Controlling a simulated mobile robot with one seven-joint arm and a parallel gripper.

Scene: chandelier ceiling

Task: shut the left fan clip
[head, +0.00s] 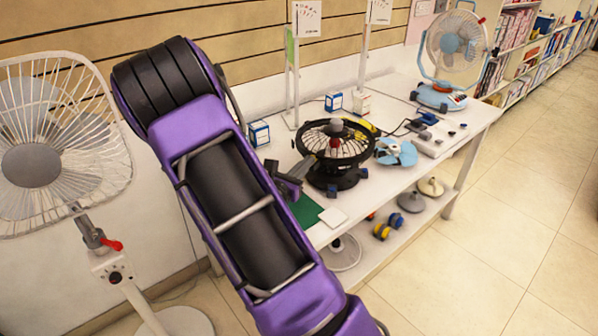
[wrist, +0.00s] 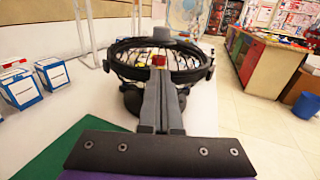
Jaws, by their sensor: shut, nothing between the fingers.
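The black round fan (head: 335,150) stands on the white table with its wire guard facing up. It also shows in the wrist view (wrist: 130,75), ahead of my gripper. A dark clip-like piece (wrist: 107,66) sits at the left of its rim, and another (wrist: 211,64) at the right. I cannot tell whether the left one is open or shut. A small red part (wrist: 158,60) shows just beyond my fingertips. My gripper (wrist: 160,72) is shut and empty, its fingers pointing over the near side of the fan. In the head view my gripper (head: 298,172) is beside the fan's left side.
The white table (head: 400,188) holds small blue-and-white boxes (head: 259,133), a green mat (head: 305,211), a light-blue fan part (head: 396,152) and a blue-and-white fan (head: 452,55) at the far end. A white standing fan (head: 45,140) is left of my arm.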

